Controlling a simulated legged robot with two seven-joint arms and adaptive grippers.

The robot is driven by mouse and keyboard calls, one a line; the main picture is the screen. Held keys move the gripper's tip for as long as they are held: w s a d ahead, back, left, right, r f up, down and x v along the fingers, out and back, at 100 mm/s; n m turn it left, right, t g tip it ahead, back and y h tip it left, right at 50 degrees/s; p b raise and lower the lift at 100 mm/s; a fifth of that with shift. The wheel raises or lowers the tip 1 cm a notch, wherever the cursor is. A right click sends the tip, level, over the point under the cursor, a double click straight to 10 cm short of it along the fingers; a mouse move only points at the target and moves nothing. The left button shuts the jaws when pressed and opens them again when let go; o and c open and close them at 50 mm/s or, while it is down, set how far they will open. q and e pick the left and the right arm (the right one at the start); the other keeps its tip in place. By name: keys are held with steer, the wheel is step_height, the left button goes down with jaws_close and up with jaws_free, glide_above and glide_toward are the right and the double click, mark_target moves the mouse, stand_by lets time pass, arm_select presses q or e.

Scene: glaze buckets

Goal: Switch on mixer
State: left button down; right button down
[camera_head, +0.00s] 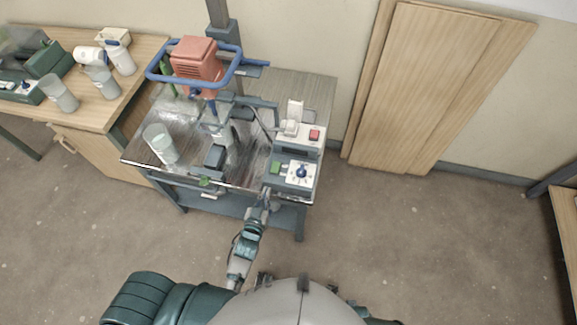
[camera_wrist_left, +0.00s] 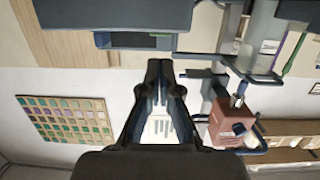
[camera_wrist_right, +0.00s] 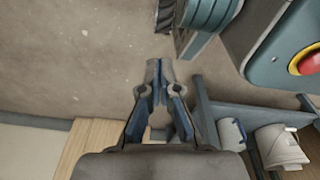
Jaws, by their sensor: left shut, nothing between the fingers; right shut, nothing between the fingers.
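The mixer (camera_head: 196,62) has an orange-red motor with blue handles and stands on a metal-topped table. Its control box (camera_head: 310,152) is at the table's front right. The box carries a green button (camera_head: 276,168), a blue dial (camera_head: 301,173) on a white plate and a red switch (camera_head: 314,134). My left gripper (camera_head: 265,194) is shut and empty at the front edge, just below the green button; contact cannot be told. The left wrist view shows its closed fingers (camera_wrist_left: 160,72) and the motor (camera_wrist_left: 228,122). My right gripper (camera_wrist_right: 155,68) is shut and empty, away from the mixer.
A cup (camera_head: 160,143) stands at the table's left (camera_head: 140,160). A wooden bench (camera_head: 95,112) at the left holds cups and bottles. Wooden boards (camera_head: 430,85) lean on the wall. White mugs (camera_wrist_right: 280,147) show in the right wrist view.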

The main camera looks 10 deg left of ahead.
arm_select(q)
steer(key=shift+t, duration=0.6)
steer(key=r, duration=0.4)
steer(key=shift+w+a+r, duration=0.1)
steer(key=shift+w+r, duration=0.2)
steer(key=shift+w, duration=0.05)
arm_select(e)
steer(key=shift+w+d+r, duration=0.2)
steer(key=shift+w+r, duration=0.1)
steer(key=shift+w, duration=0.05)
